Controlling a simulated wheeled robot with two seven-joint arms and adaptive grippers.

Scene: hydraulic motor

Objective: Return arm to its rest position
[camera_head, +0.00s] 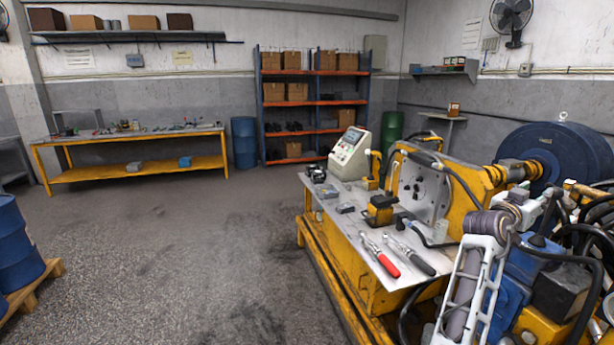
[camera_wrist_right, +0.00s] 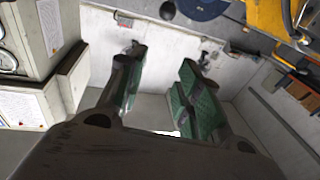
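My right arm (camera_head: 478,275) rises at the lower right of the head view, over the right side of the hydraulic bench. Its white frame and grey rounded joint show clearly. The fingers are hard to make out there among the machine parts and hoses. In the right wrist view, my right gripper (camera_wrist_right: 163,58) has its two green-padded fingers well apart. Nothing is between the pads. The background behind the fingers is a pale wall. My left arm and left gripper are not in the head view.
The yellow bench carries a control box (camera_head: 348,153), a red-handled wrench (camera_head: 381,256) and a black-handled wrench (camera_head: 410,254). A blue motor (camera_head: 556,157) and black hoses crowd the right. Clear floor (camera_head: 190,245) lies left of the bench. A grey cabinet (camera_wrist_right: 40,30) shows in the wrist view.

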